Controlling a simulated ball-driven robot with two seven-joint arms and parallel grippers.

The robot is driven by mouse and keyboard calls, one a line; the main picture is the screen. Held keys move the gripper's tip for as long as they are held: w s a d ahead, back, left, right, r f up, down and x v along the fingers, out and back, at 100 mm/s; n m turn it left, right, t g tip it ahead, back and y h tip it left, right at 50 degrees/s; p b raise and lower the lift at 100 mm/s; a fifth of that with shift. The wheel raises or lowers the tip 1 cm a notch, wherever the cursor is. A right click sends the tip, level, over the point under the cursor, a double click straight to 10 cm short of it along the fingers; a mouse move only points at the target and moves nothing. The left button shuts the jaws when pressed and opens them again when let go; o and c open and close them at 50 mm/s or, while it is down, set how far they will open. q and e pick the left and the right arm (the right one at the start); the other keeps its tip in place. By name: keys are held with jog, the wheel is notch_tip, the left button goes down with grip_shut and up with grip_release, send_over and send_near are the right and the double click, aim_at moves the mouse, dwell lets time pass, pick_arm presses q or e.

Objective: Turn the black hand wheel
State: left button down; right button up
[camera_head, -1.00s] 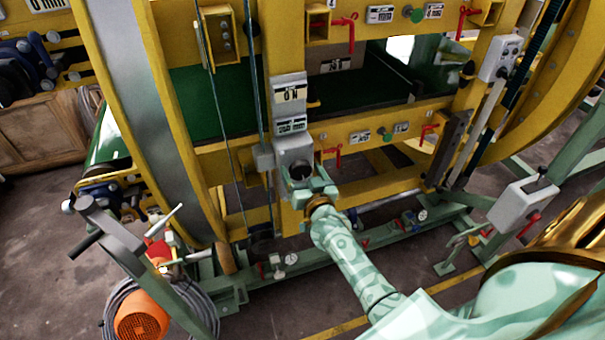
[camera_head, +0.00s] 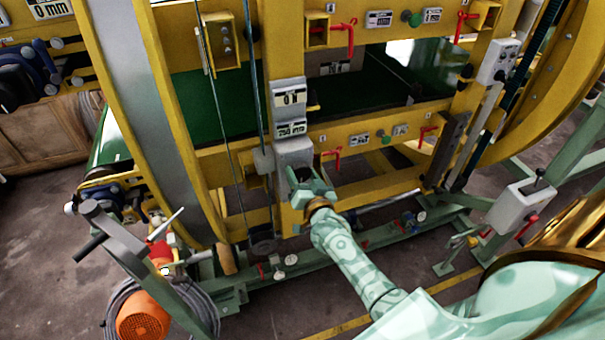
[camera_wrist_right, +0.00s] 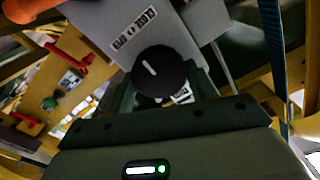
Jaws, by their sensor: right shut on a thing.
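The black hand wheel (camera_wrist_right: 160,74) is a round black knob with a white mark on its face, in the middle of the right wrist view. It sits on the front of a grey box (camera_head: 294,151), below small counter plates (camera_head: 290,97) on a yellow post. My right gripper (camera_head: 302,182) is shut on the wheel, its pale green fingers on either side of the rim. In the head view the gripper hides most of the wheel. My left gripper is not in view.
The yellow ring machine frame (camera_head: 380,128) carries red levers (camera_head: 332,154) right of the box. Thin vertical rods (camera_head: 256,75) run just left of it. A green base beam (camera_head: 335,255) and an orange motor (camera_head: 142,318) are lower down.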

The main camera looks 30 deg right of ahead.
jog(key=m+p, duration=0.1)
jog(key=m, duration=0.3)
jog(key=shift+m, duration=0.3)
jog(key=shift+f+m, duration=0.15)
jog(key=shift+m, duration=1.75)
jog(key=shift+d, duration=0.1)
jog(key=o, duration=1)
jog(key=p+v, duration=0.2)
jog(key=v, duration=1.4)
jog(key=shift+s, duration=0.25)
